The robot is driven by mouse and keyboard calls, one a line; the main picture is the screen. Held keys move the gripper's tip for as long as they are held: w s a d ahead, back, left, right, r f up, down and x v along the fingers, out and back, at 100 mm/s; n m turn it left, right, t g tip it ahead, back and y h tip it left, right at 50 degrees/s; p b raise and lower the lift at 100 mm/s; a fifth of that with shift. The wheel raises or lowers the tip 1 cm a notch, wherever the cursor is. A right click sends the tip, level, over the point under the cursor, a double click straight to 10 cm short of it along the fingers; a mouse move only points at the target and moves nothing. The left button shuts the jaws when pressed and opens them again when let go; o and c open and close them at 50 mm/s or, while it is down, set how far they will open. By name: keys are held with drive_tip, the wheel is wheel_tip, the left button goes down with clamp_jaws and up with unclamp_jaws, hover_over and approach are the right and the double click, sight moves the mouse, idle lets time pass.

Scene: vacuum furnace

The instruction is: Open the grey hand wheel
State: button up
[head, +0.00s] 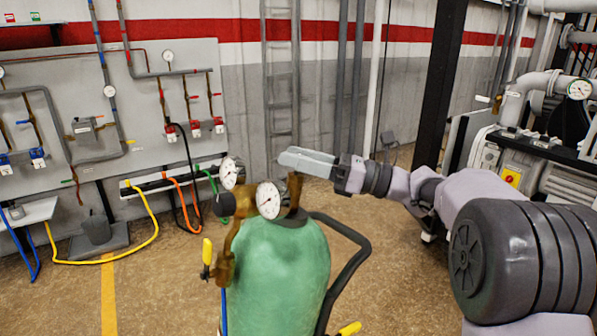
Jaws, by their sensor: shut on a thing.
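A green gas cylinder (275,270) stands upright in front of me with a brass valve (295,188) on its top. My gripper (290,158) reaches in from the right and its jaws are at the top of this valve, shut on the grey hand wheel. The jaws hide the wheel, so its shape and how far it is turned cannot be told. A brass regulator (232,240) with two round gauges, one facing me (269,200) and one behind it (229,172), sits left of the valve. A dark round knob (224,204) is on the regulator.
A black cart handle (355,265) curves beside the cylinder. A yellow-handled valve (207,252) hangs at its left. A panel (80,110) with pipes and gauges stands at the left, with coloured hoses on the floor. Furnace equipment (545,150) is at the right. Open floor lies between.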

drive_tip(key=n+g+p, duration=0.1)
drive_tip(key=n+g, duration=0.1)
drive_tip(key=n+g+p, duration=0.1)
drive_tip(key=g, duration=0.2)
drive_tip(key=shift+r+n+g+y, duration=0.15)
drive_tip(key=shift+n+g+y, duration=0.15)
drive_tip(key=shift+n+y, duration=0.1)
drive_tip(key=n+g+p, duration=0.2)
drive_tip(key=g, duration=0.1)
drive_tip(key=shift+p, duration=0.3)
drive_tip(key=shift+n+g, duration=0.3)
drive_tip(key=shift+g, duration=0.2)
drive_tip(key=o, duration=1.4)
drive_tip(key=shift+c, duration=0.2)
